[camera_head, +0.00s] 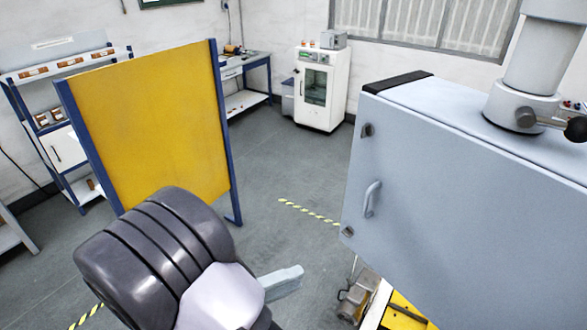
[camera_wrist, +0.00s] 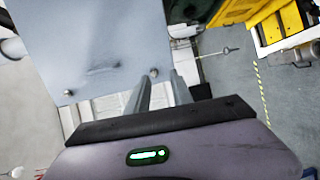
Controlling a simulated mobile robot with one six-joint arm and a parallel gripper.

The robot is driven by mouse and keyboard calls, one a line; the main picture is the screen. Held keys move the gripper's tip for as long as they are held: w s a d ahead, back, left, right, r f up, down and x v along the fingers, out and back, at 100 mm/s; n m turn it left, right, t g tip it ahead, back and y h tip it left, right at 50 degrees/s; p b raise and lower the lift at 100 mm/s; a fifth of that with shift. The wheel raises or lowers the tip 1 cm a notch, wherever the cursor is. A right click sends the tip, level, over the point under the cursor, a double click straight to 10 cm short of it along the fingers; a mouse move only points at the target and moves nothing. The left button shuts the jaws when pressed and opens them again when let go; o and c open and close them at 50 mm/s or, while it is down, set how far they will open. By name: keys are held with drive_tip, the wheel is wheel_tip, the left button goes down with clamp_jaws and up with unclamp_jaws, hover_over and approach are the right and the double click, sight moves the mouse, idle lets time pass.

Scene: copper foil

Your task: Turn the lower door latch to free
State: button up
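The lower door latch (camera_head: 347,231) is a small dark knob at the bottom left corner of a pale blue-grey door (camera_head: 450,215). A curved handle (camera_head: 372,198) and an upper latch (camera_head: 367,130) are above it. My gripper (camera_head: 298,272) is left of and below the lower latch in the head view, apart from it. In the wrist view my gripper (camera_wrist: 162,76) shows two grey fingers with a gap between them, open and empty. The lower latch (camera_wrist: 153,73) appears just beyond the left fingertip. How far the latch is turned is too small to tell.
A white cabinet (camera_head: 320,88) is at the back. Yellow machinery (camera_head: 402,315) and a metal fitting (camera_head: 355,297) are below the door. Grey floor (camera_head: 280,165) is clear between.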

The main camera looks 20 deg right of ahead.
drive_tip(key=a+r+n+t, duration=0.1)
drive_tip(key=a+t, duration=0.1)
drive_tip(key=p, duration=0.4)
approach(345, 234)
drive_tip(key=shift+t+h, duration=0.3)
drive_tip(key=x, duration=0.8)
drive_tip(key=shift+d+f, duration=0.2)
drive_tip(key=shift+f, duration=0.2)
clamp_jaws()
